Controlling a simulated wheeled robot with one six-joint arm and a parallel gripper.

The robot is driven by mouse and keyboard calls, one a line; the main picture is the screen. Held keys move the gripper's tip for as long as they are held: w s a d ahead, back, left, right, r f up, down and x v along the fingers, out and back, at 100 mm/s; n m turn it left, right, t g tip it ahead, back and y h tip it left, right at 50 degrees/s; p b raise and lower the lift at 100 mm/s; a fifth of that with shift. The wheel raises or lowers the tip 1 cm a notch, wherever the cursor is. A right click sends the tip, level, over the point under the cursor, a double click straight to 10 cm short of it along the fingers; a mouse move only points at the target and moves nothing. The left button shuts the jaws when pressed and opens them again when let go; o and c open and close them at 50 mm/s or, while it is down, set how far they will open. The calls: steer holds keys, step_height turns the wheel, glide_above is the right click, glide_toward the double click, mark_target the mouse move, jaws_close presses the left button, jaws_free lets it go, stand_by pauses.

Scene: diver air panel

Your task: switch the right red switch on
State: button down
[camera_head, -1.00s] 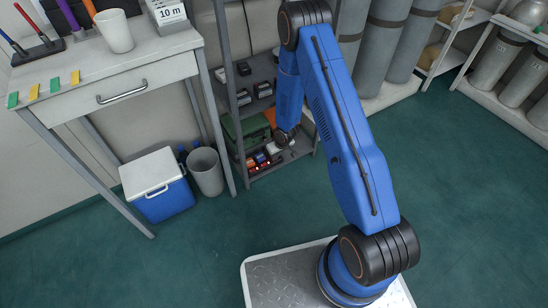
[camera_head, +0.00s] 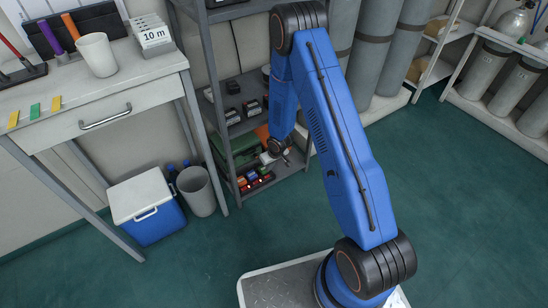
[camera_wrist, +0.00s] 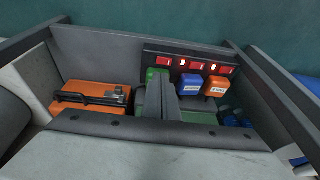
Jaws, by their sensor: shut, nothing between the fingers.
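A dark panel with a row of red switches lies inside the shelf in the wrist view. The right red switch (camera_wrist: 225,71) is at the row's right end; another red switch (camera_wrist: 163,61) is at its left end. Small pale marks show on and between them; their on or off positions are too small to tell. My gripper (camera_wrist: 181,82) is shut and empty, its grey fingers pointing at the panel just below the row, left of the right switch. I cannot tell whether it touches anything. In the head view my gripper (camera_head: 285,157) is at the low shelf, partly hidden.
Orange case (camera_wrist: 92,97), blue block (camera_wrist: 188,86) and orange block (camera_wrist: 217,86) sit near the panel. Shelf uprights (camera_wrist: 290,105) flank the space. A grey bin (camera_head: 197,191) and blue cooler (camera_head: 148,208) stand left. The green floor (camera_head: 210,255) in front is clear.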

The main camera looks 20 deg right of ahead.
steer(key=v, duration=0.9)
steer(key=shift+r, duration=0.2)
steer(key=shift+s, duration=0.15)
steer(key=shift+s+a, duration=0.2)
steer(key=shift+a, duration=0.45)
glide_above(265, 177)
steer(key=f, duration=1.2)
steer(key=shift+s+d, duration=0.3)
steer(key=shift+s, duration=0.1)
steer(key=shift+a+f, duration=0.1)
steer(key=shift+f, duration=0.65)
